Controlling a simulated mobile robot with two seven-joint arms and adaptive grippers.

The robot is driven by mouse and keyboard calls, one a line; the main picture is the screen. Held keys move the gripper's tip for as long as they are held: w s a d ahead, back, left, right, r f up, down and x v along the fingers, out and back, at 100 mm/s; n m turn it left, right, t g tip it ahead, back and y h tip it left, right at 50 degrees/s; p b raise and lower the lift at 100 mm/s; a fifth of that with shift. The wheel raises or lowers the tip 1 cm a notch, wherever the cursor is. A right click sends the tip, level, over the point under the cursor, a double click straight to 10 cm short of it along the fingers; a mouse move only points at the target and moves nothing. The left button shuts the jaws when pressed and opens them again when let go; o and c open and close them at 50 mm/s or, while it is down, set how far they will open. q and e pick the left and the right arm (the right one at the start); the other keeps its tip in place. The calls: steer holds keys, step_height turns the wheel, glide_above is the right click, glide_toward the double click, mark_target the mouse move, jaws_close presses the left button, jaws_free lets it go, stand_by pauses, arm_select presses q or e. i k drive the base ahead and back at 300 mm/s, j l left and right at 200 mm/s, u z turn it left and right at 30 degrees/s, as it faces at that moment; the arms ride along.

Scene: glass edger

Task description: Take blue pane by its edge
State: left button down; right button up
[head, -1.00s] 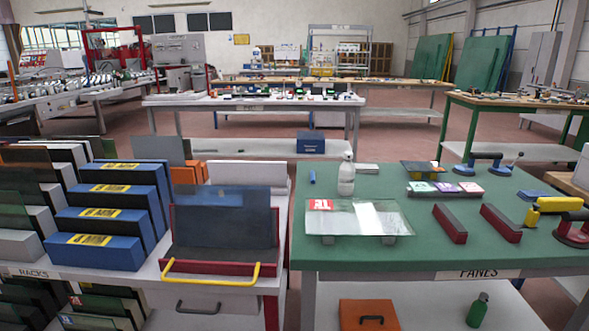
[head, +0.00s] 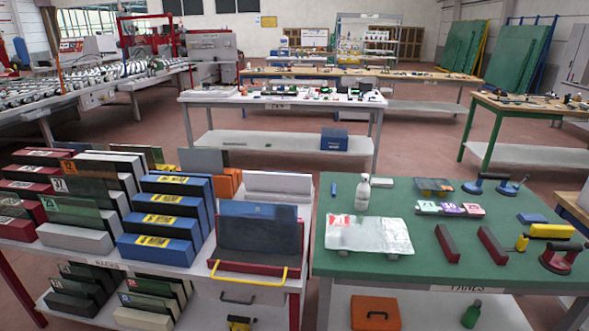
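A dark blue pane (head: 258,212) stands nearly upright in a red tray (head: 250,268) with a yellow handle, at the right end of the rack table. Its top edge is free and its lower part looks darker. A clear pane (head: 372,234) with a red label lies on the green table to its right. Neither of my grippers shows in the head view.
Blue slotted racks (head: 155,249) stand close on the left of the tray. A white block (head: 274,182) is behind it. On the green table (head: 430,268) are a bottle (head: 362,193), dark red bars (head: 447,243) and suction cups (head: 562,258). A floor gap separates the tables.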

mark_target(263, 227)
steer(key=i+j+z, duration=0.1)
steer(key=z, duration=0.3)
steer(key=j+z, duration=0.35)
steer(key=i+j+z, duration=0.2)
steer(key=j, duration=0.35)
steer(key=k+j+z, duration=0.15)
steer(key=j, duration=0.35)
steer(key=i, duration=0.05)
